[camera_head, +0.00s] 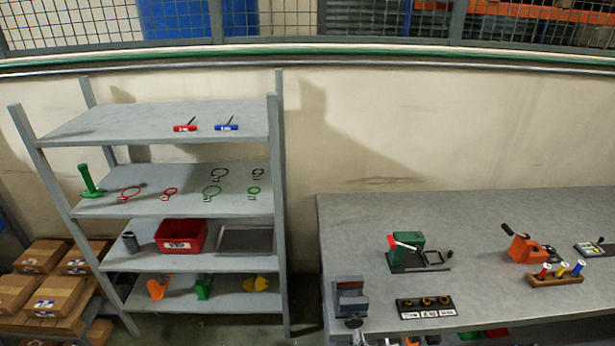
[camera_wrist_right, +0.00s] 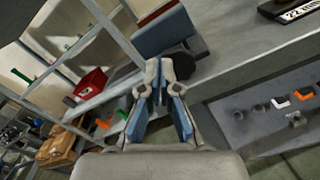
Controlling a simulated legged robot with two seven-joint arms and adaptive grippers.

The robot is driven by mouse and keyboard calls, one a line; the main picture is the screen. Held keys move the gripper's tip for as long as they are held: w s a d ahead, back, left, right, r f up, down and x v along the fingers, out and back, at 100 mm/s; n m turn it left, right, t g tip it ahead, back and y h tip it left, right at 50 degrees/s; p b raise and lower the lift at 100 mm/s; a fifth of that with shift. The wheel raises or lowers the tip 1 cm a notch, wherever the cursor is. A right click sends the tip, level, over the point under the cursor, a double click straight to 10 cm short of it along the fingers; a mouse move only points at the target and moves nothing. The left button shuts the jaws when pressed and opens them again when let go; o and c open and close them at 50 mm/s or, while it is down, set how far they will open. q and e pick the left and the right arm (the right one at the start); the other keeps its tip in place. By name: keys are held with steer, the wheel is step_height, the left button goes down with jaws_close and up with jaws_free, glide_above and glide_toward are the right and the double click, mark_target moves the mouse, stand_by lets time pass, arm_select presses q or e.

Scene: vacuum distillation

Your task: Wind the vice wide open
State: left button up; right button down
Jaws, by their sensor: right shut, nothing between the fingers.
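The vice (camera_head: 350,300) is a small grey-blue block with a dark red-brown part, at the front left corner of the grey workbench. A dark round piece sits low on its front. In the right wrist view the vice (camera_wrist_right: 160,32) is just beyond the fingertips, with the dark round piece (camera_wrist_right: 184,66) to their right. My right gripper (camera_wrist_right: 159,70) is shut and empty, its fingertips close together below the vice. Whether it touches the vice I cannot tell. My left gripper is not in view.
On the workbench (camera_head: 450,210) stand a green tool (camera_head: 408,246), an orange tool (camera_head: 525,248), a labelled black rack (camera_head: 426,308) and a wooden block of coloured pieces (camera_head: 555,280). A grey shelf unit (camera_head: 280,200) stands left. The bench's back left is clear.

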mark_target(354, 322)
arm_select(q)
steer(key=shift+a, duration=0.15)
arm_select(e)
steer(key=shift+f, duration=0.1)
